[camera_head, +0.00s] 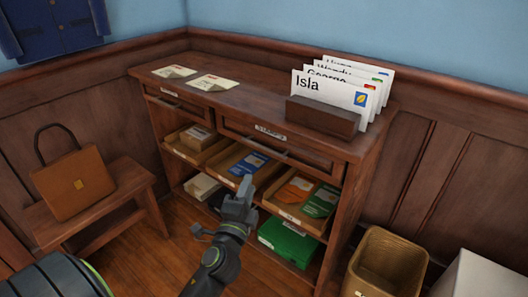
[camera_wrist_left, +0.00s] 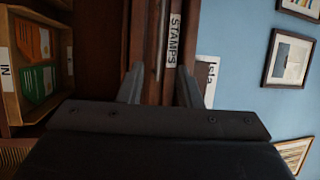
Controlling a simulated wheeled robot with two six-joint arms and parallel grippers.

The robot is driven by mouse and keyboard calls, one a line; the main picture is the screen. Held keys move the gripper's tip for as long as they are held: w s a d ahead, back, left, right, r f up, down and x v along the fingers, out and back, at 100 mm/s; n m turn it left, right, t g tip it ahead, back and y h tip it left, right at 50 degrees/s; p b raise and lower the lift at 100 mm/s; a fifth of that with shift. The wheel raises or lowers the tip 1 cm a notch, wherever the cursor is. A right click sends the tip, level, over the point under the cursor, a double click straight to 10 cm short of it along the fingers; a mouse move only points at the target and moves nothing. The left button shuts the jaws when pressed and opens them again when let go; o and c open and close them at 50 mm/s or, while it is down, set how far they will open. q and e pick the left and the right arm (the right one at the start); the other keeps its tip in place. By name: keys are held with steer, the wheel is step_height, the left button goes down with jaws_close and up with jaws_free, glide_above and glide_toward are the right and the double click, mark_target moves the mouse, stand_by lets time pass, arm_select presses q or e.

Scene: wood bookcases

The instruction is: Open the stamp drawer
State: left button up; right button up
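The stamp drawer (camera_head: 310,158) is the wide wooden drawer under the desk top. It has a white "STAMPS" label (camera_head: 270,132) and a long bar handle (camera_head: 262,148), and its front looks shut. In the left wrist view the label (camera_wrist_left: 175,38) appears turned sideways, with the handle (camera_wrist_left: 161,35) beside it. My left gripper (camera_head: 246,183) is in front of the shelf below the drawer in the head view. In the left wrist view its two fingers (camera_wrist_left: 158,85) are apart, with the drawer front and handle ahead between them. Contact with the handle does not show. My right gripper is not in view.
Open trays below the drawer hold cards and envelopes, such as the right tray (camera_head: 289,213). A wooden holder (camera_head: 322,117) with several envelopes stands on top. A bench (camera_head: 100,214) with a brown bag (camera_head: 72,180) is at left. A bin (camera_head: 385,262) stands at right.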

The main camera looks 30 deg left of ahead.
arm_select(q)
steer(key=x, duration=1.3)
steer(key=shift+w, duration=0.15)
steer(key=shift+a+r, duration=0.1)
jaws_close()
